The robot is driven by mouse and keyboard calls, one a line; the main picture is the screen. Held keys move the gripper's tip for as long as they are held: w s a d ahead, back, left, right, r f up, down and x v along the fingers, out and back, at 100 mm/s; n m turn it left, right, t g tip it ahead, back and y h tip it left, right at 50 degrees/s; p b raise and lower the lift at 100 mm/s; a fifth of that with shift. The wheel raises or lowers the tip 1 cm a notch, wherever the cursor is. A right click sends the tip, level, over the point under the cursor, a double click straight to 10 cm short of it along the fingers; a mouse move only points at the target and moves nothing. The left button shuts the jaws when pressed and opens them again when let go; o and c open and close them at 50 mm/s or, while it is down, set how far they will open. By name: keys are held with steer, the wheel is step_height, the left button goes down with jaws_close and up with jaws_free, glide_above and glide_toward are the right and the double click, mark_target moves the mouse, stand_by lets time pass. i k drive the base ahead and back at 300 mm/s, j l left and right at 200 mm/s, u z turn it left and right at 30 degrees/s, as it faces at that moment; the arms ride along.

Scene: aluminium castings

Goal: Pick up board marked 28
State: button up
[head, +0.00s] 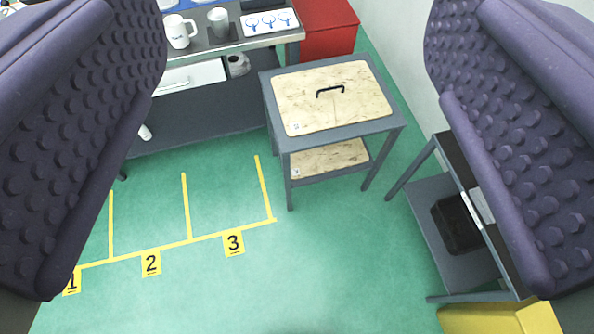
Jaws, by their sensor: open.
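A pale, scuffed wooden board (335,108) with a black handle lies on the top of a small grey stand (395,124). A second pale board (330,160) lies on the stand's lower shelf, partly hidden by the top. Each board has a small label near its left front corner, too small to read, so I cannot tell which is marked 28. My gripper (293,288) is open and empty, its purple studded fingers wide apart at the left and right of the view. The stand shows between the fingers, apart from them.
A grey bench (215,122) with mugs (179,32) stands at back left, a red cabinet (328,30) behind the stand. A dark shelf unit (440,230) and a yellow object (500,319) are at right. Green floor with yellow lines numbered 1 to 3 is clear in front.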

mark_target(309, 101)
steer(key=i+l+u, duration=0.25)
steer(key=i+l, duration=0.55)
steer(key=i, duration=0.45)
steer(key=i+l+u, duration=0.25)
steer(key=i+l, duration=0.8)
steer(key=i, duration=0.1)
